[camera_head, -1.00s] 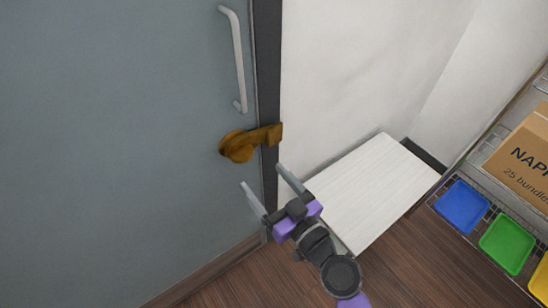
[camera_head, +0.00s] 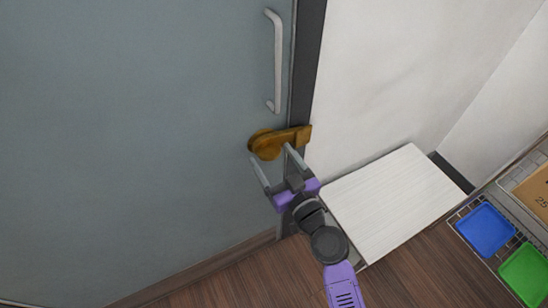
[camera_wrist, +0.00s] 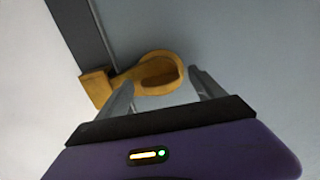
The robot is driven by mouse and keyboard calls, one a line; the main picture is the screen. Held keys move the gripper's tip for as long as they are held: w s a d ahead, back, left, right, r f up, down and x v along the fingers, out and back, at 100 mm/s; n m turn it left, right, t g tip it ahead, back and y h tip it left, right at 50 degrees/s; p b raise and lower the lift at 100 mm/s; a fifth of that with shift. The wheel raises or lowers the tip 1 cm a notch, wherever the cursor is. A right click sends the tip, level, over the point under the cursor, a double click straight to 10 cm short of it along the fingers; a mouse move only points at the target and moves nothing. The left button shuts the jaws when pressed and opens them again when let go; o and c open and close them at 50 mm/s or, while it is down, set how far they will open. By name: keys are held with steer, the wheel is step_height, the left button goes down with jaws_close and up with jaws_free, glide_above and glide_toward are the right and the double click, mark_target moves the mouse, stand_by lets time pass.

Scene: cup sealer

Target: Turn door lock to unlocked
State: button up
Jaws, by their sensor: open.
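A brass-coloured door lock (camera_head: 266,145) is mounted on the grey door (camera_head: 150,130) near its right edge. Its bar lies sideways across the gap to a catch (camera_head: 304,135) on the dark frame. My gripper (camera_head: 272,168) is open and empty, just below the lock, with its fingers pointing up at it. In the wrist view the lock (camera_wrist: 158,72) lies ahead of and between the two fingertips (camera_wrist: 158,82). I cannot tell whether a finger touches it.
A white handle (camera_head: 276,62) stands upright on the door above the lock. A white-topped table (camera_head: 400,200) stands to the right against the wall. A rack with a blue tray (camera_head: 485,230) and a green tray (camera_head: 526,272) is at the lower right.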

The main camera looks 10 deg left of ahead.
jaws_close()
steer(key=shift+f+n+b, duration=0.15)
steer(key=shift+n+b, duration=0.15)
steer(key=shift+b, duration=0.2)
steer(key=n+b, duration=0.1)
steer(key=b, duration=0.1)
steer(key=n+b, duration=0.1)
steer(key=b, duration=0.1)
steer(key=shift+d+f+n, duration=0.1)
steer(key=shift+f+n, duration=0.1)
steer(key=shift+n, duration=0.1)
steer(key=n+b, duration=0.5)
steer(key=b, duration=0.4)
steer(key=shift+w, duration=0.1)
steer(key=n+b, duration=0.2)
steer(key=b, duration=0.1)
steer(key=n+b, duration=0.2)
steer(key=shift+d+r+n+b, duration=0.15)
steer(key=shift+r+n+b, duration=0.05)
steer(key=shift+n+b, duration=0.2)
steer(key=n+b, duration=0.4)
steer(key=n, duration=0.1)
steer(key=shift+r+b, duration=0.3)
